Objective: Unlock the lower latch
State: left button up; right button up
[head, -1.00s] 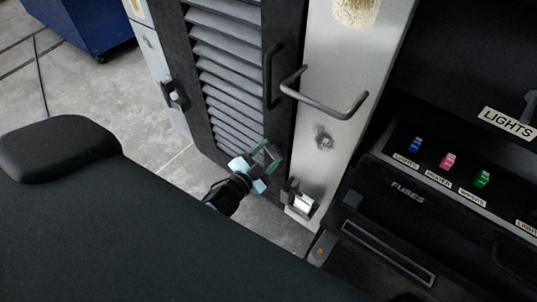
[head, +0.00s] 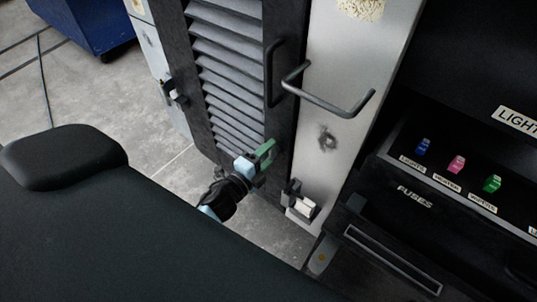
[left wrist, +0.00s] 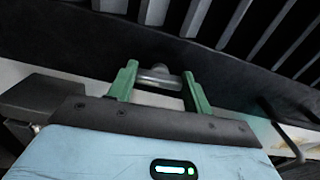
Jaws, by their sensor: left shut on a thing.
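The black louvred door (head: 228,80) stands in the middle of the head view. My left gripper (head: 265,152) is at the door's lower right part. In the left wrist view its green fingers stand on either side of a short grey metal bar or knob (left wrist: 158,77), and it is shut on this piece, which looks like the lower latch. In the head view the gripper mostly hides the latch, and its exact turn cannot be told. My right gripper is not in view.
A bent handle (head: 328,98) juts out above the gripper. A small bracket with a pale block (head: 302,205) is at the pale post's (head: 322,125) foot. The fuse panel (head: 440,185) is at right. My dark body fills the lower left. Grey floor (head: 105,95) is open at left.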

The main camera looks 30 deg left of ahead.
pick_arm(q)
jog(key=shift+m, duration=0.5)
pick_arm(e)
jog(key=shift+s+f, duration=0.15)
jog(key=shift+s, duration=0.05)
pick_arm(q)
jog(key=o, duration=1)
jog(key=s, duration=0.5)
jog(key=s+a+b, duration=0.1)
jog(key=s, duration=0.1)
jog(key=shift+s, duration=0.4)
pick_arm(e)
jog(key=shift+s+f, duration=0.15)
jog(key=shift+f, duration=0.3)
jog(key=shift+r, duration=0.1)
